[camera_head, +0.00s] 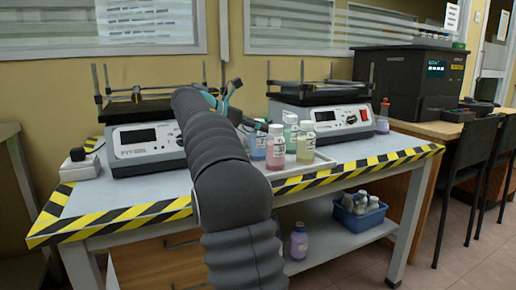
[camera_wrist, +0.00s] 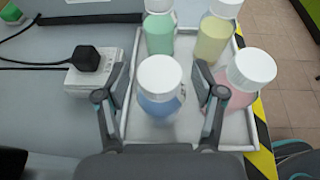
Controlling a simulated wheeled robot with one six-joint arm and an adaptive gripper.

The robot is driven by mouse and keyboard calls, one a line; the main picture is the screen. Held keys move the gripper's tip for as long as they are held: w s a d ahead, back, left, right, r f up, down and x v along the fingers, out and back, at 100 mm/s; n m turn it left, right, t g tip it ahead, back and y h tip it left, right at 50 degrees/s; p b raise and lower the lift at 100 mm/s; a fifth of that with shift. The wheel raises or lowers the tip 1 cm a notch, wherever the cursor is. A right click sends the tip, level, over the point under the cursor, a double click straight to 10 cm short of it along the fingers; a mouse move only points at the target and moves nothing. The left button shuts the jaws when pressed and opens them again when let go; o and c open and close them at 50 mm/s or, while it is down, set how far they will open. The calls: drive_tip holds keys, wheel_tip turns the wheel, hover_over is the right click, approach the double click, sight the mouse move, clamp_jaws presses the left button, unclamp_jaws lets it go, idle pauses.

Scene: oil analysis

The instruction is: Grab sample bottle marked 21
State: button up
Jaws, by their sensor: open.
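Several capped sample bottles stand in a shallow white tray (camera_wrist: 188,137) on the bench. In the wrist view, a blue bottle (camera_wrist: 158,105) is nearest, with a pink one (camera_wrist: 238,92) to its right. A green bottle (camera_wrist: 158,36) and a yellow one (camera_wrist: 214,40) stand behind. The head view also shows the pink (camera_head: 276,150) and yellow (camera_head: 306,146) bottles. Their labels are too small to read, so I cannot tell which is 21. My gripper (camera_wrist: 160,92) is open; the blue bottle appears between its fingers, with no clear contact. My arm partly hides the tray in the head view.
Two instruments with displays, left (camera_head: 147,148) and right (camera_head: 335,118), stand at the back of the bench. A white socket box (camera_wrist: 92,73) with a black plug lies left of the tray. A blue basket (camera_head: 360,218) and a purple bottle (camera_head: 299,242) are on the lower shelf.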

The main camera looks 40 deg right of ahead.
drive_tip(key=shift+d, duration=0.1)
clamp_jaws()
idle(0.5)
